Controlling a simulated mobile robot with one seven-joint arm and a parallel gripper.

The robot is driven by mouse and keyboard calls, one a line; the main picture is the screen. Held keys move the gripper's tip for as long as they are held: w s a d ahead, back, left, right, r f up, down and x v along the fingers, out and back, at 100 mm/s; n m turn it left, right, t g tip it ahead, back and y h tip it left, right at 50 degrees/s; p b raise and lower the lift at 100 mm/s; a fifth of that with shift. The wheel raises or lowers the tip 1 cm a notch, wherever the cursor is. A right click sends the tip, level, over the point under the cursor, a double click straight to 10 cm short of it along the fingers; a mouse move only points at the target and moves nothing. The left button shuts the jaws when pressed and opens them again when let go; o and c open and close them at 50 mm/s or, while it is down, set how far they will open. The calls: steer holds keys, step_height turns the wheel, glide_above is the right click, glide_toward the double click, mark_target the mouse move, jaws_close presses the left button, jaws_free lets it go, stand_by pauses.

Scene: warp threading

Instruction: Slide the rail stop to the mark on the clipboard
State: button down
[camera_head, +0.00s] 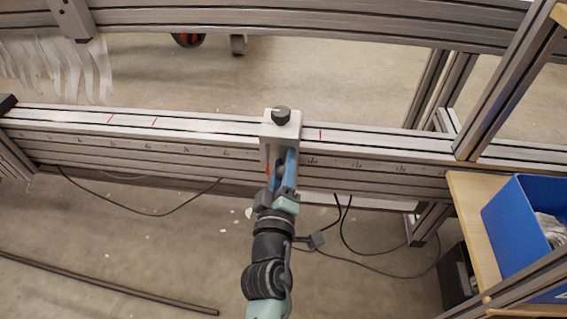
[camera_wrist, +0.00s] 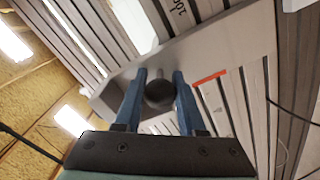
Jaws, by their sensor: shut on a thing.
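The rail stop (camera_head: 281,130) is a pale grey block with a black knob on top, sitting over the aluminium rail (camera_head: 200,127). My gripper (camera_head: 283,163) is in front of the stop, its blue fingers shut on a dark round knob on the stop's front. The wrist view shows this knob (camera_wrist: 158,94) between the fingers, with the stop's grey body (camera_wrist: 200,52) behind it. A short red line (camera_wrist: 210,77) shows beside the stop there. Red marks cross the rail top: two at the left (camera_head: 154,122), one just right of the stop (camera_head: 320,134). I cannot make out a clipboard.
Numbers run along the rail's front face. A blue bin (camera_head: 528,228) stands on a wooden tabletop (camera_head: 468,207) at the right. A slanted frame post (camera_head: 508,75) meets the rail at the right. White strands (camera_head: 62,68) hang at the upper left. Cables lie on the floor.

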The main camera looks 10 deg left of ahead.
steer(key=c, duration=0.5)
jaws_free()
steer(key=shift+d, duration=0.1)
steer(key=s, duration=1.3)
steer(key=shift+p, duration=0.3)
